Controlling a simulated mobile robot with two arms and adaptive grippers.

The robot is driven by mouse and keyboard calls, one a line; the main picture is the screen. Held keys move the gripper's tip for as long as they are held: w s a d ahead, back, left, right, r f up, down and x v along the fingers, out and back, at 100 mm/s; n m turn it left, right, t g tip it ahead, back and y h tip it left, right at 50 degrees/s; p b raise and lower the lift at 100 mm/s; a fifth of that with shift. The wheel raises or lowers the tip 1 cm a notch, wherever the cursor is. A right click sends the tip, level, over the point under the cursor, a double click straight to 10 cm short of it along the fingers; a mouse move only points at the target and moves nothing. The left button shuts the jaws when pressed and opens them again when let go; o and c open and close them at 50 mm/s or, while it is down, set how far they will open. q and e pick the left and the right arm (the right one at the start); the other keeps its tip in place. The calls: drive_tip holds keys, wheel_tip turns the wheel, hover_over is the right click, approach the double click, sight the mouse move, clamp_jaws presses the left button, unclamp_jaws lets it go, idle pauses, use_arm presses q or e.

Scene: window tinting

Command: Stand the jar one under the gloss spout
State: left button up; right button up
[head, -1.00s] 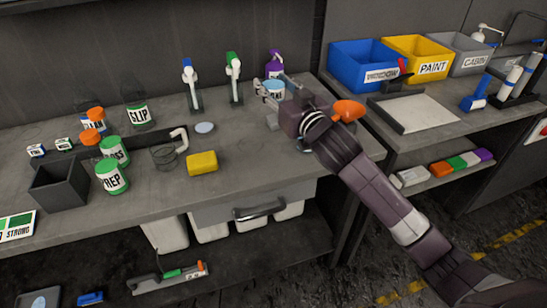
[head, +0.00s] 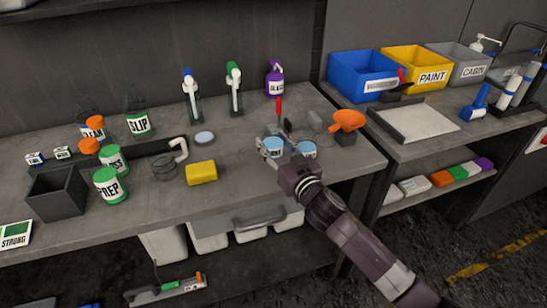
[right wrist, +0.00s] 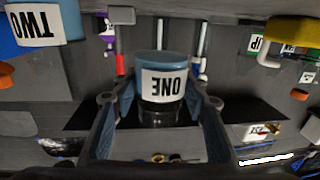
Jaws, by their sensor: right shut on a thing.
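My right gripper (head: 272,141) is shut on a jar labelled ONE (right wrist: 162,85), a glass jar with blue contents, over the front right of the bench. In the right wrist view, upside down, it sits between both fingers. I cannot tell whether it touches the bench. A second blue jar (head: 306,149), labelled TWO in the right wrist view (right wrist: 38,22), stands to its right. Behind them is a purple pump bottle (head: 275,80) with a label too small to read surely. My left gripper is out of view.
A red-handled tool (head: 278,108) stands between the held jar and the purple bottle. A yellow sponge (head: 201,173) and a round pale disc (head: 204,138) lie left. Several green-lidded and orange-lidded jars crowd the left.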

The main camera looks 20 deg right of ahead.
sight(274, 157)
drive_tip(key=shift+f, duration=2.35)
drive_tip(key=shift+f+b, duration=0.25)
drive_tip(key=shift+b, duration=0.1)
drive_tip(key=o, duration=1.2)
